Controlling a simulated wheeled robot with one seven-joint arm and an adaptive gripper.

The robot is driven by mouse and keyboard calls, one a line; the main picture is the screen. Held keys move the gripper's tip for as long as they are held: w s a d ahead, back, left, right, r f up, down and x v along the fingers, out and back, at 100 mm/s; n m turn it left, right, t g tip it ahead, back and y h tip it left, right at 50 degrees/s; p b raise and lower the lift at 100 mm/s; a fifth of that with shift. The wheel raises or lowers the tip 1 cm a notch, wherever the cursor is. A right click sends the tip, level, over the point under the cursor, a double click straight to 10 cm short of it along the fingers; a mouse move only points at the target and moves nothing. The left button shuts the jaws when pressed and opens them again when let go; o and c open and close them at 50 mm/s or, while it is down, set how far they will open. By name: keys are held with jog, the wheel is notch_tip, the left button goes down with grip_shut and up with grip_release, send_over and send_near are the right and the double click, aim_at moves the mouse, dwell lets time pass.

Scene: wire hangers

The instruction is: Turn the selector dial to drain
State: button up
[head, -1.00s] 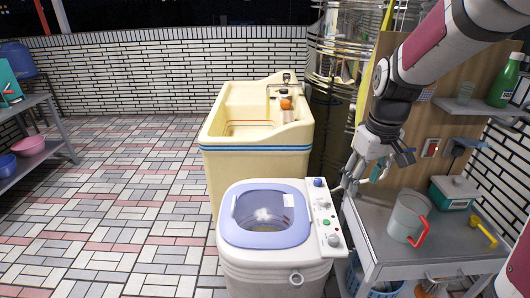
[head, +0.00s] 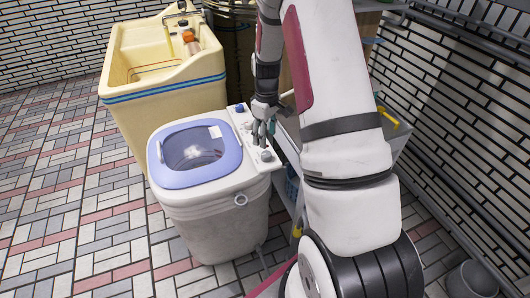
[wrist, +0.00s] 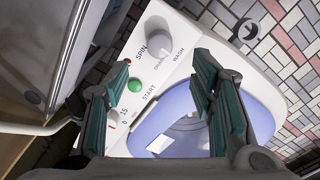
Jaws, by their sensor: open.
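The selector dial is a grey-white knob on the washing machine's control panel (head: 243,124), at its near end in the head view (head: 266,156). In the wrist view the dial (wrist: 159,42) is at the top centre. SPIN is printed left of it and WASH right; a word between them looks like DRAIN. I cannot tell which one it points to. My gripper (head: 263,130) hangs over the panel, just beyond the dial in the head view. In the wrist view my gripper (wrist: 161,78) is open and empty, its green-padded fingers apart, with the dial ahead between them.
The white washing machine (head: 208,220) has a blue lid (head: 190,150). A green START button (wrist: 134,85) and a smaller red knob lie near the dial.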

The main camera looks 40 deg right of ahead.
aim_at(266, 153)
notch_tip(266, 153, down, 8)
jog(key=shift+f+b, duration=0.25)
jog(key=shift+b, duration=0.05)
jog(key=c, duration=1.1)
